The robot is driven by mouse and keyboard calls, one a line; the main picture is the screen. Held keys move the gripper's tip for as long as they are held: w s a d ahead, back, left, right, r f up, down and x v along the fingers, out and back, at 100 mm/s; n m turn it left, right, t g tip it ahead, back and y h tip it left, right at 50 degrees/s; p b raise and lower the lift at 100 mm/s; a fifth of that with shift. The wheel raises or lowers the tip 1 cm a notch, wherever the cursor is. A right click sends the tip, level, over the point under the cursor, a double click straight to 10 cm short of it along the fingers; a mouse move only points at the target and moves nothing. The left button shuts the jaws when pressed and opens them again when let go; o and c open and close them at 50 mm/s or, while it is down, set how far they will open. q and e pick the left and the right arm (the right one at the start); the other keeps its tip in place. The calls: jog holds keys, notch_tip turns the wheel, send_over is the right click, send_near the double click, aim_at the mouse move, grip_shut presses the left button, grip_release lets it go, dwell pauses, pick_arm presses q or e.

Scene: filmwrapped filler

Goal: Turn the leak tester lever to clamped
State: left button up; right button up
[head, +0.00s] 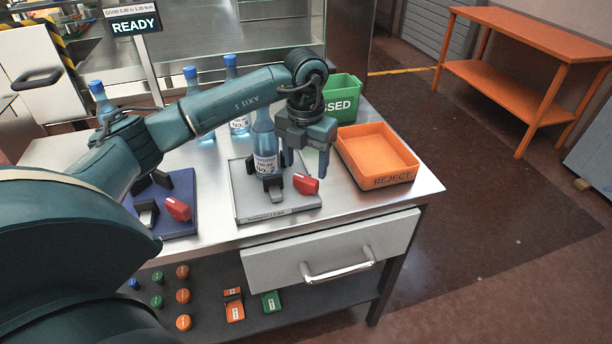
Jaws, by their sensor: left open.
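The leak tester is a grey plate (247,200) on the steel table, with a "LEAK" label on its front edge. Its red lever (306,184) sits at the right front of the fixture. A blue-capped water bottle (264,145) stands upright in the fixture, its upper part partly hidden by my arm. My left gripper (306,164) is open, fingers pointing down, just right of the bottle and above or behind the lever. I cannot tell whether it touches the bottle or lever. My right gripper is not in view.
A navy fixture (190,190) with another red lever (178,208) is left, partly behind my arm. An orange REJECT bin (395,178) and green bin (345,105) stand right. Several bottles stand behind my arm. A sign (133,25) reads READY. The table's front right is clear.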

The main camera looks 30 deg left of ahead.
aim_at(306, 178)
pick_arm(q)
notch_tip(306, 178, down, 5)
dwell(0.3)
jog(key=c, duration=0.7)
